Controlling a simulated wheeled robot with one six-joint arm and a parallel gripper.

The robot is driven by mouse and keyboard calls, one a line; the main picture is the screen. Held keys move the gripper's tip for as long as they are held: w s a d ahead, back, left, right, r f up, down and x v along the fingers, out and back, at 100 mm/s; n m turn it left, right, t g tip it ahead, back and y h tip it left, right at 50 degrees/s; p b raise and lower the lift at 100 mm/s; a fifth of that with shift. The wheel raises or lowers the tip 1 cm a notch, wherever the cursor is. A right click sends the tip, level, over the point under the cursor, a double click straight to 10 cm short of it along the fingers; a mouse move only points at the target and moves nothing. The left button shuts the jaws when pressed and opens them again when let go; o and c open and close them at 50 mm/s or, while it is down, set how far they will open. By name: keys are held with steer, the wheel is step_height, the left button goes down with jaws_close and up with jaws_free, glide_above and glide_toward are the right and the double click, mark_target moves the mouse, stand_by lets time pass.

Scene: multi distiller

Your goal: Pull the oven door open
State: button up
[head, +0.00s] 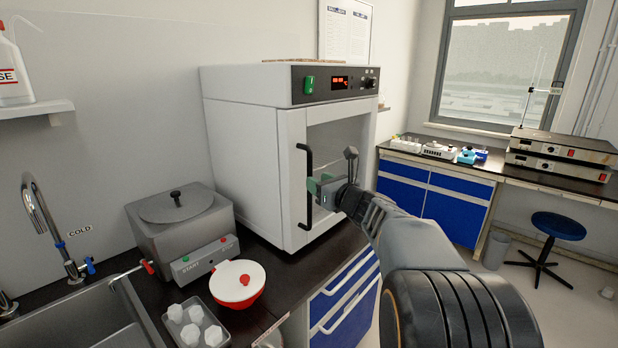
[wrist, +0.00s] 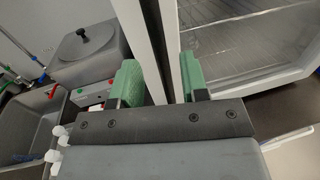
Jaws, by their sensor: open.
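The oven (head: 248,150) is a white box on the dark counter, with a control panel on top of its front. Its door has a glass window (head: 340,150) and a black vertical handle (head: 307,185) at the left. In the head view the door looks closed or nearly so; I cannot tell if there is a gap. My gripper (head: 321,188) is at the handle's lower half, its green fingers apart. In the wrist view the open fingers (wrist: 160,82) stand either side of a dark upright strip against white, probably the handle. Whether they touch it is unclear.
A grey water bath (head: 178,225), a red-and-white bowl (head: 238,284) and a tray of white pieces (head: 195,328) stand left of the oven, near the sink (head: 75,322). Blue drawers (head: 343,295) lie below. Open floor is to the right, with a blue stool (head: 557,226).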

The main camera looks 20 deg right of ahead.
steer(key=shift+x, duration=2.25)
jaws_close()
